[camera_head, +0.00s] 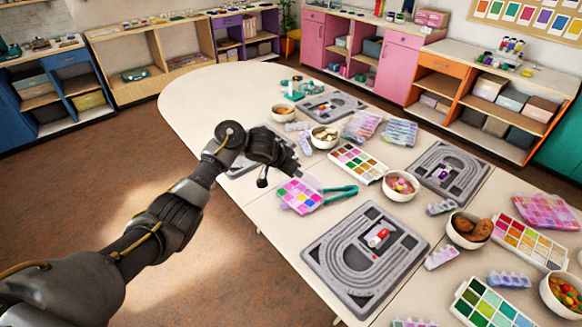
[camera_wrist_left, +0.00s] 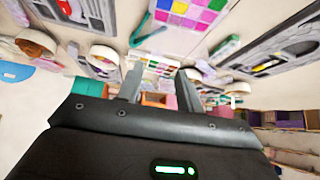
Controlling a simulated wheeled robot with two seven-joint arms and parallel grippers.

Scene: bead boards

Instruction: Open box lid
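A small bead box (camera_head: 299,196) with pink, purple and green squares lies on the near left part of the table. It also shows at the top of the left wrist view (camera_wrist_left: 190,12). My right gripper is in neither view.
Teal tongs (camera_head: 340,193) lie right of the box. A grey bead board (camera_head: 330,255) lies in front. A white tray of coloured beads (camera_head: 358,164) and a bowl (camera_head: 401,186) stand behind. More boards, bowls and boxes crowd the right side. The table's left end is clear.

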